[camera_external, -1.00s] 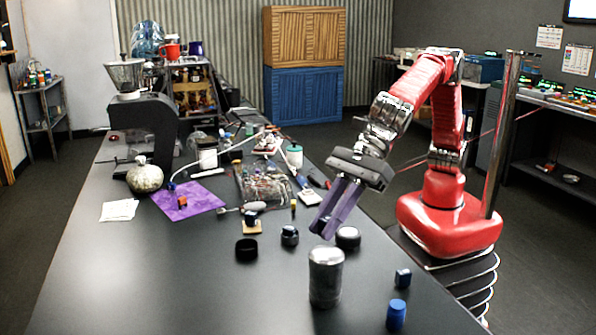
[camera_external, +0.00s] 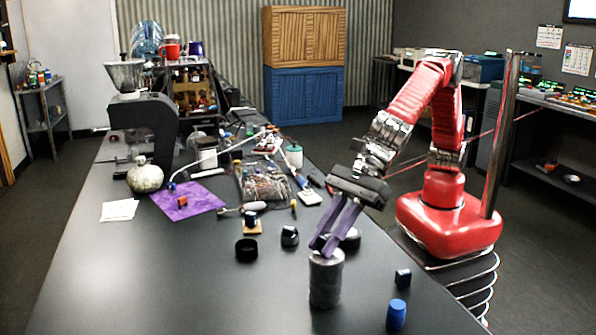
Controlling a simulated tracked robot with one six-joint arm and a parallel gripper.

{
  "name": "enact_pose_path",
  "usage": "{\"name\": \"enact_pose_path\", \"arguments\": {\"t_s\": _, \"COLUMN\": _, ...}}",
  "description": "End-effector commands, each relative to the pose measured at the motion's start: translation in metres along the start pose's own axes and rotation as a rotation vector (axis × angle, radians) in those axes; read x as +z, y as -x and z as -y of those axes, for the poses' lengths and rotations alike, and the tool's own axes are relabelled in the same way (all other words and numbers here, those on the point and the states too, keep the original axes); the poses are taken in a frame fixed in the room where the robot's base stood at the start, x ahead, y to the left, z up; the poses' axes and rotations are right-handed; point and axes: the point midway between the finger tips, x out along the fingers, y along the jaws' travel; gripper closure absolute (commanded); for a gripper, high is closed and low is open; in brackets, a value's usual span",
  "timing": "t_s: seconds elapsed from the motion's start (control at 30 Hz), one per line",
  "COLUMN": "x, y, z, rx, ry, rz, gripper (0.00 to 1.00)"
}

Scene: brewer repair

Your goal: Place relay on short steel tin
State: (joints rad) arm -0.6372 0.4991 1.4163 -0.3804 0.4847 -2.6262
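A grey steel tin (camera_external: 326,281) stands upright near the front of the black table. My gripper (camera_external: 322,246) has two purple fingers pointing down and left, their tips at or just above the tin's top. A gap shows between the fingers higher up, but I cannot tell whether they hold anything small at the tips. A small dark blue block (camera_external: 403,278), possibly the relay, sits on the table right of the tin. Another small blue-and-dark block (camera_external: 251,219) sits on an orange-tan base farther back. I cannot tell for sure which one is the relay.
A blue ribbed cylinder (camera_external: 397,314) stands at the front right. A black ring-shaped cap (camera_external: 246,249), a dark knob (camera_external: 290,236) and a round dark-topped piece (camera_external: 351,239) lie behind the tin. A purple mat (camera_external: 190,203) is farther back. The front-left table is clear.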

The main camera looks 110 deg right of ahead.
Motion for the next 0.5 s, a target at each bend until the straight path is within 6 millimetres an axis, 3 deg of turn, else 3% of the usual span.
{"name": "enact_pose_path", "arguments": {"t_s": 0.23, "x": 0.0001, "y": 0.0001, "z": 0.0, "rx": 0.0, "ry": 0.0, "rz": 0.0, "gripper": 0.65}}
{"name": "enact_pose_path", "arguments": {"t_s": 0.5, "x": 0.0011, "y": 0.001, "z": -0.0001, "rx": 0.0, "ry": 0.0, "rz": 0.001, "gripper": 0.65}}
